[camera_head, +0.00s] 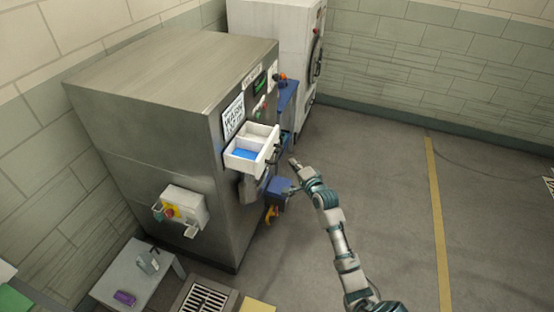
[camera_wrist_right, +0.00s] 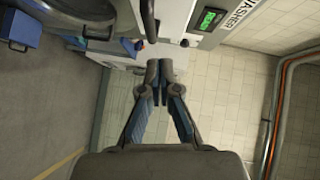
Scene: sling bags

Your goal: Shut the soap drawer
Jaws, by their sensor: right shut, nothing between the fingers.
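The soap drawer (camera_head: 244,158) sticks out, open, from the front of a grey metal washer (camera_head: 150,110). It is a white tray with compartments, and one holds something blue. My right gripper (camera_head: 293,164) is to the right of the drawer's front, apart from it in the head view. In the right wrist view the gripper (camera_wrist_right: 160,68) is shut with its fingertips together and nothing between them. The washer's panel with a green display (camera_wrist_right: 209,19) shows at the top of that view. I cannot make out the drawer clearly there. My left gripper is not in view.
A small table (camera_head: 125,275) stands at the lower left. The floor to the right is clear.

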